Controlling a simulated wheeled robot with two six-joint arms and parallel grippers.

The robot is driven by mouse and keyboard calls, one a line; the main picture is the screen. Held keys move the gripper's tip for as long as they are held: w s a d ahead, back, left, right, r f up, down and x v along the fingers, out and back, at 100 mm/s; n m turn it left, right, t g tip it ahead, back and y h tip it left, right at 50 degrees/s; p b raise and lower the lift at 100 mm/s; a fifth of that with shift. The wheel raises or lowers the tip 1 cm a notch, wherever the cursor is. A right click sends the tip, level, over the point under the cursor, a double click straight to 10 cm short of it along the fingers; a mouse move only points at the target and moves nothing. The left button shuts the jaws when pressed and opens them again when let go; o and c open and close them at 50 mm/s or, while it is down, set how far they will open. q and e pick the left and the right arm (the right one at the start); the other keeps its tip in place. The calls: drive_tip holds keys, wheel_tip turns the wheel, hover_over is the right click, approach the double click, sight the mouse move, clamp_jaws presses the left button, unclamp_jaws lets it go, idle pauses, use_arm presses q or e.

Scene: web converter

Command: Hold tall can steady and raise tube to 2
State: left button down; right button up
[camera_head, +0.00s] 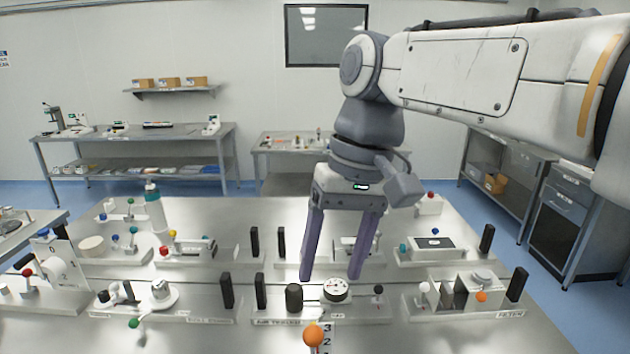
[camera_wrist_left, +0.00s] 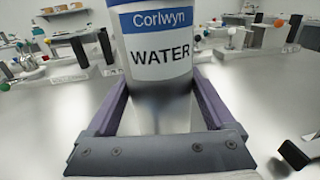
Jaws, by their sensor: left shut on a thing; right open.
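The tall can (camera_wrist_left: 160,58), white and blue with the words Corlwyn WATER, stands upright between the purple fingers of my left gripper (camera_wrist_left: 157,98), which is shut on it. Its top is cut off in the left wrist view. I do not see this can or my left gripper in the head view. My right gripper (camera_head: 330,277) is open, pointing down above the bench, behind the ball.
A round gauge (camera_head: 336,289) and a black cylinder (camera_head: 293,298) stand near my right fingertips. Several small fixtures with coloured knobs and black posts line the metal table (camera_head: 240,215). A white bottle (camera_head: 153,208) stands at the back left. The table's back middle has bare room.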

use_arm(q)
drive_tip(key=shift+f, duration=0.1)
unclamp_jaws()
drive_tip(key=shift+s, duration=0.1)
drive_tip(key=s+a, duration=0.1)
drive_tip(key=s, duration=1)
drive_tip(key=shift+s+a, duration=0.3)
drive_tip(key=shift+s, duration=0.05)
